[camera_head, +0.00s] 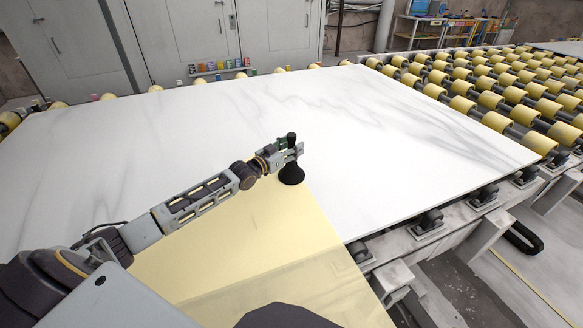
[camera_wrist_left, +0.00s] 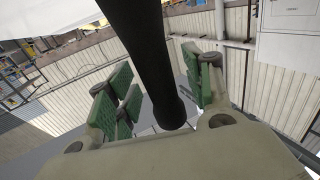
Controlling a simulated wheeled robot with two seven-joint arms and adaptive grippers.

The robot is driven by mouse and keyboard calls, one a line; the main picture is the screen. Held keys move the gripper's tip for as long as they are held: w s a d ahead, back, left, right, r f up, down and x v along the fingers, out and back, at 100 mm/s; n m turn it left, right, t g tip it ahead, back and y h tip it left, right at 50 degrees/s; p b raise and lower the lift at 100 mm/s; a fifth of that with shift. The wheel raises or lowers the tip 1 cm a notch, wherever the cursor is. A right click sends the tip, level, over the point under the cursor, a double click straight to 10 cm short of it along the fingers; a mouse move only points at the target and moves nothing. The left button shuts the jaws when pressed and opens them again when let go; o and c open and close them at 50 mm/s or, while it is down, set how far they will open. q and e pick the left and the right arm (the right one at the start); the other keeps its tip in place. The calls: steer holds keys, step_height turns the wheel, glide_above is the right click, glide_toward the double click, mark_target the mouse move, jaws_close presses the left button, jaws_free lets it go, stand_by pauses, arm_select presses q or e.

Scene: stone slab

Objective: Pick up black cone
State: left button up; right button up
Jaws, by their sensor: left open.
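The black cone (camera_head: 291,174) stands upright on the slab, with a wide base and a narrow upper part ending in a knob. My left gripper (camera_head: 292,150) is at its upper part, its fingers on either side of the narrow neck. In the left wrist view the cone (camera_wrist_left: 140,45) runs as a dark shaft between the green-padded fingers of the left gripper (camera_wrist_left: 165,95). The gripper is open, and a gap shows between the shaft and the right-hand pads. My right gripper is not seen.
The white marble slab (camera_head: 390,140) lies on a conveyor with yellow rollers (camera_head: 490,98). A pale yellow sheet (camera_head: 250,240) covers its near part. Grey cabinets (camera_head: 185,40) and several small coloured cans (camera_head: 220,68) are behind. The slab around the cone is clear.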

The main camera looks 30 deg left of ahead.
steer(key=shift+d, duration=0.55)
arm_select(q)
jaws_close()
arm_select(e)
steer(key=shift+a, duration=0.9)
arm_select(q)
steer(key=shift+r, duration=0.1)
